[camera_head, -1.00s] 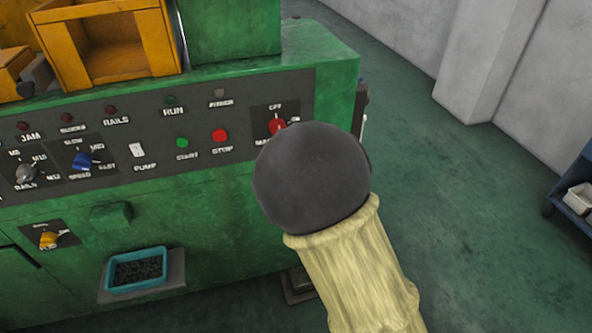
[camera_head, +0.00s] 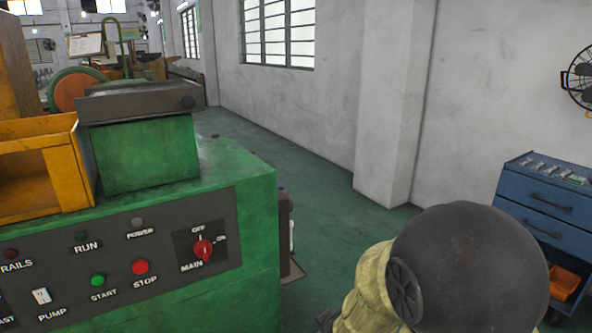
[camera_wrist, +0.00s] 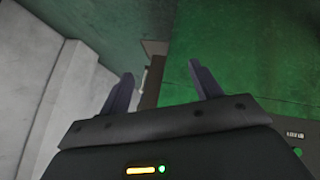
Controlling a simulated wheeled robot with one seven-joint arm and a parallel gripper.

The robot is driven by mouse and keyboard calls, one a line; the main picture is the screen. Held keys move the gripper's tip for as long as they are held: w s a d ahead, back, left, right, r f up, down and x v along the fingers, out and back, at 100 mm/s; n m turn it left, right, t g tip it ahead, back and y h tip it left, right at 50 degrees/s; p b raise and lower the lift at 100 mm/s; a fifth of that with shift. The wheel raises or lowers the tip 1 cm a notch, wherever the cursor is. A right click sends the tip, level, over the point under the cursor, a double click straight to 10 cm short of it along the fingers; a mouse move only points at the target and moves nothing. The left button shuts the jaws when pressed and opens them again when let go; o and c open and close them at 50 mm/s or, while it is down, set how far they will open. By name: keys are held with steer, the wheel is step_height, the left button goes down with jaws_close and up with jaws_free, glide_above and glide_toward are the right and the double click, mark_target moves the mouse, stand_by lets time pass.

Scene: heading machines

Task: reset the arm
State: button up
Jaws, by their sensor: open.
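My gripper (camera_wrist: 158,88) shows in the wrist view with its two dark fingers spread apart and nothing between them. It points past the corner of the green machine, which fills the right of that view, with grey wall at the left. In the head view my arm, a dark round joint and a pale sleeve, is at the lower right, to the right of the green machine (camera_head: 262,235). The gripper itself does not show in the head view. The red MAIN switch (camera_head: 203,249) is on the machine's dark control panel (camera_head: 172,282).
A blue drawer cabinet (camera_head: 545,200) stands at the right, with an orange bin (camera_head: 564,282) low on it. A wall pillar (camera_head: 385,110) stands behind. An orange tray (camera_head: 45,165) sits on the machine.

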steer(key=s+d+m+g+h, duration=0.1)
steer(key=s+d+m+g, duration=0.4)
steer(key=s+d+m, duration=0.55)
step_height(320, 180, up, 16)
steer(key=s+a+n+p, duration=0.1)
steer(key=a+n+p, duration=0.1)
steer(key=p, duration=1.3)
steer(key=shift+s+f, duration=0.15)
steer(key=shift+s, duration=0.05)
steer(key=shift+n, duration=0.25)
